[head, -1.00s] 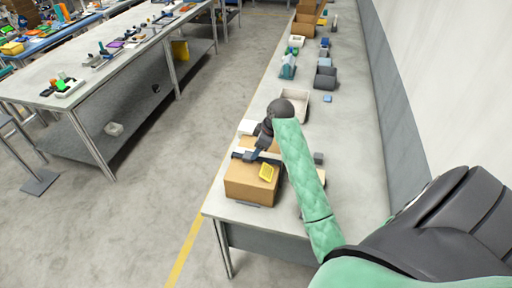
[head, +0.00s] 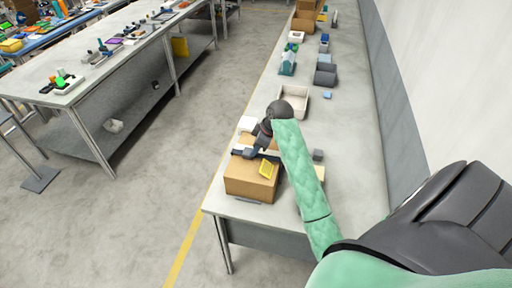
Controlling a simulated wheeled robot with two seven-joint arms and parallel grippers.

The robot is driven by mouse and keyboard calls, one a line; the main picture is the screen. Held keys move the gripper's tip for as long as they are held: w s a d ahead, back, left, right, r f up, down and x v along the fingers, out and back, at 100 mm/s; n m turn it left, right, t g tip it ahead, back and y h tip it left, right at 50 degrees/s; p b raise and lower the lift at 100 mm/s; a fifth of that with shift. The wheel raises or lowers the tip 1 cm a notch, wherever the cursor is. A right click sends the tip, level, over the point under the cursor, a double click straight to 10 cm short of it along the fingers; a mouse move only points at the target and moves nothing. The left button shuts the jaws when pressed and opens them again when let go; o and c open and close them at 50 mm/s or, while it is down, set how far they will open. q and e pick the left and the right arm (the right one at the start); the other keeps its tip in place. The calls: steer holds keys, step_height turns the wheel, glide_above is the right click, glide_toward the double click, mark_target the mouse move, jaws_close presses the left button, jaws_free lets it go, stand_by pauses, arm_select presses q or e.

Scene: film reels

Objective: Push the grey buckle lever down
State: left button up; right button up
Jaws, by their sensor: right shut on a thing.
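A brown cardboard box (head: 240,181) stands near the front end of the long grey table. A yellow frame-like piece (head: 268,169) is at its right edge. My right gripper (head: 246,153), dark and small in the view, points down at the top of the box. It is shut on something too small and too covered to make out. A pale strip and dark parts lie around the fingertips, and I cannot tell the grey buckle lever apart from them. My left gripper is not in view.
A white block (head: 247,125) is just behind the box. A beige tray (head: 294,101) stands farther back, and a small dark grey block (head: 318,155) lies right of my forearm. The table's left edge is close to the box. A wall runs along the right.

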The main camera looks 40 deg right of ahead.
steer(key=shift+s+d+f+t+y+b, duration=0.3)
steer(key=shift+s+f+t+y+b, duration=0.05)
steer(key=shift+t+y+b, duration=0.4)
arm_select(q)
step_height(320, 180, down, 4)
steer(key=b, duration=0.3)
arm_select(e)
steer(key=shift+s+d+f+t+y, duration=0.2)
steer(key=shift+t+y, duration=0.45)
steer(key=shift+t, duration=0.3)
steer(key=b, duration=0.1)
steer(key=t+y+b, duration=0.1)
steer(key=b, duration=0.1)
steer(key=shift+s+d+f+t, duration=0.1)
steer(key=shift+s+d+t, duration=0.1)
steer(key=shift+t, duration=0.1)
steer(key=shift+y, duration=0.3)
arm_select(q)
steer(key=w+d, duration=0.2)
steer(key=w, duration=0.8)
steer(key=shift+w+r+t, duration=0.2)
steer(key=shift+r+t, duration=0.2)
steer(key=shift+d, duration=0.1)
arm_select(e)
steer(key=o, duration=1)
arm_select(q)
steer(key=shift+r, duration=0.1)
